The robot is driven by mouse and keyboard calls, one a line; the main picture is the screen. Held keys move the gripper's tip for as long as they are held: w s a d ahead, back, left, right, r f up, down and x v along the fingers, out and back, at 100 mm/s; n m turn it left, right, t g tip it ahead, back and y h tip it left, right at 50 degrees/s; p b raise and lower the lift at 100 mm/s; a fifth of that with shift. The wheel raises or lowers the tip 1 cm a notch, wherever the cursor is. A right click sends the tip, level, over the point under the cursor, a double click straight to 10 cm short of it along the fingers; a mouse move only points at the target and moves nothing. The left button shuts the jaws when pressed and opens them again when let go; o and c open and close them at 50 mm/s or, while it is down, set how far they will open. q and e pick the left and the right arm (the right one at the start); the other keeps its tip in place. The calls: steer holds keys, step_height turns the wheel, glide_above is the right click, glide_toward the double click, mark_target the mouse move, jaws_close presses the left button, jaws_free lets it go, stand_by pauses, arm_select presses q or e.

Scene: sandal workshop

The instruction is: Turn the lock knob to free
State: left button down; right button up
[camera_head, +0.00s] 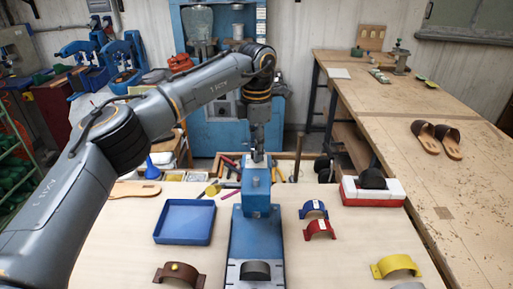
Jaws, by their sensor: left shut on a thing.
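A blue press (258,201) stands on the near table, its long blue base running toward me with a black rounded block (255,270) at its front end. My left gripper (258,152) reaches down from above to the top of the press. It is shut on the lock knob there, which the fingers mostly hide; which way the knob is turned cannot be told. A small round fitting shows on the front face of the press. My right gripper is not in view.
A blue tray (185,221) lies left of the press. Blue (313,208), red (319,229), yellow (396,265) and brown (180,275) curved pieces lie around it. A red-and-white box (372,192) stands at right. Sandals (437,138) lie on the side bench.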

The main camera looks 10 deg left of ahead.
arm_select(q)
steer(key=n, duration=0.5)
steer(key=shift+n+b, duration=0.3)
steer(key=shift+b, duration=0.1)
stand_by(0.3)
steer(key=c, duration=1)
jaws_free()
step_height(320, 180, up, 12)
steer(key=shift+r, duration=0.1)
